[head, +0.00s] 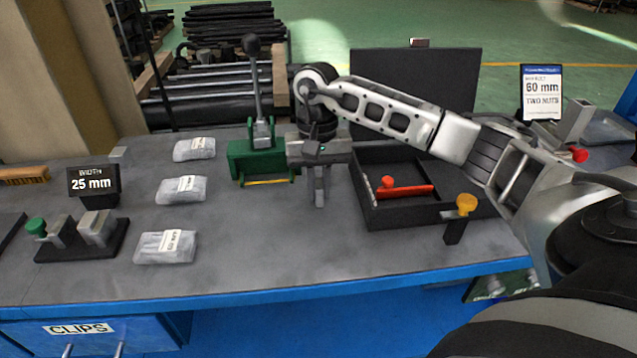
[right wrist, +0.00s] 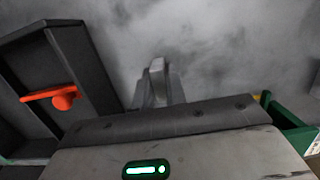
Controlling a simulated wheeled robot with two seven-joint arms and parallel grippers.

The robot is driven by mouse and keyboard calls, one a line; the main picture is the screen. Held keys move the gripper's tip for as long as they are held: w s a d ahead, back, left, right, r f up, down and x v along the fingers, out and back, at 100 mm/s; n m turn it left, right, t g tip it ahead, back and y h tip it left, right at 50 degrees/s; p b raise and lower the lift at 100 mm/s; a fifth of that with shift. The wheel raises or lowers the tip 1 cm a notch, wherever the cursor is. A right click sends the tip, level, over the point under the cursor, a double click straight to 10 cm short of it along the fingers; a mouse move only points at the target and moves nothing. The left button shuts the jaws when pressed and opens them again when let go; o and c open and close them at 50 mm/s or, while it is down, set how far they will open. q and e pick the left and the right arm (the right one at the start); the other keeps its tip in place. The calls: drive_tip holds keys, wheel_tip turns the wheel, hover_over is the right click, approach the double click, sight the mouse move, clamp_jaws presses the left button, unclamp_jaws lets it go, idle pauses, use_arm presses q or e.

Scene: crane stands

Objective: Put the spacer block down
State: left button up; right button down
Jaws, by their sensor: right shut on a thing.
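My right gripper (head: 319,188) hangs fingers down over the grey bench, between the green lever fixture and the black tray. It is shut on a small grey piece, likely the spacer block, that is hard to tell from the grey fingers. In the right wrist view the grey fingertips and piece (right wrist: 160,84) show beyond the gripper body, against the grey bench top. I cannot tell whether the piece touches the bench. My left gripper is not in view.
The black tray (head: 372,217) holds a red-handled part (head: 405,191). The green lever fixture (head: 243,163) stands close left of the gripper. Clear bags (head: 166,247) lie farther left, near a 25 mm sign (head: 92,183). A yellow-knobbed piece (head: 466,205) stands right. The front middle is clear.

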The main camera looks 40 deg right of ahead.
drive_tip(key=shift+f, duration=0.25)
drive_tip(key=shift+f+b, duration=0.2)
drive_tip(key=shift+b, duration=0.1)
drive_tip(key=c, duration=1.4)
unclamp_jaws()
drive_tip(key=shift+c, duration=0.2)
drive_tip(key=shift+r, duration=0.15)
